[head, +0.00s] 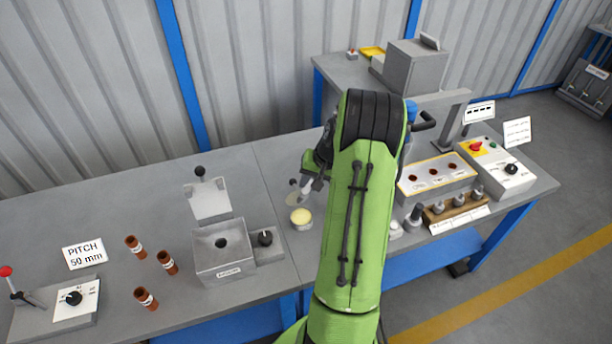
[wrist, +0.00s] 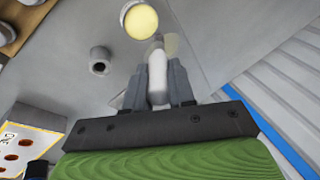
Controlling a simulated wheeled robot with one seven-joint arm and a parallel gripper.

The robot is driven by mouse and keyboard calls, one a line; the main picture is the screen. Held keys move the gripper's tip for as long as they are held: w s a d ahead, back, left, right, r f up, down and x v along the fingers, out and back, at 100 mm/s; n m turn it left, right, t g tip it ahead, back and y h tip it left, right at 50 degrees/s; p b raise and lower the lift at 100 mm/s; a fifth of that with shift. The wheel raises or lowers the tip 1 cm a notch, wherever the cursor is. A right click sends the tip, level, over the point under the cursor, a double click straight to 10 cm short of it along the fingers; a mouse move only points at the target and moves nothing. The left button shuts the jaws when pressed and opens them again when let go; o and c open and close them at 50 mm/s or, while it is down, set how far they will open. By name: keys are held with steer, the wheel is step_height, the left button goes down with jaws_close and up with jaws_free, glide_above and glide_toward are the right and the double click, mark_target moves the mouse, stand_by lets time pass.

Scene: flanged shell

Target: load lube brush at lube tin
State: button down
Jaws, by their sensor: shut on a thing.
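The lube tin (head: 301,219) is a small round tin with pale yellow contents. It stands open on the grey bench, left of my arm, and shows at the top of the wrist view (wrist: 139,21). My gripper (wrist: 158,84) is shut on the lube brush (wrist: 157,72), whose pale handle stands between the two grey fingers. The brush's far end is blurred near the tin in the wrist view; I cannot tell whether they touch. In the head view my gripper (head: 312,180) is partly hidden by my green arm and sits just behind the tin.
A grey box with a hole (head: 222,250) and a knob unit (head: 266,240) stand left of the tin. A panel with red holes (head: 437,174) and a wooden rack (head: 458,210) stand right of my arm.

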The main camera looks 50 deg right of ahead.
steer(key=shift+f, duration=0.15)
steer(key=shift+s+d+f+b, duration=0.15)
steer(key=shift+d+f+b, duration=0.05)
steer(key=shift+f+b, duration=0.15)
step_height(320, 180, down, 5)
steer(key=b, duration=0.4)
steer(key=shift+f, duration=0.1)
steer(key=shift+f+b, duration=0.45)
steer(key=shift+f, duration=0.2)
stand_by(1.3)
step_height(320, 180, up, 7)
steer(key=p, duration=0.5)
steer(key=shift+r+p, duration=0.15)
steer(key=shift+p, duration=0.15)
stand_by(0.4)
steer(key=shift+f, duration=0.2)
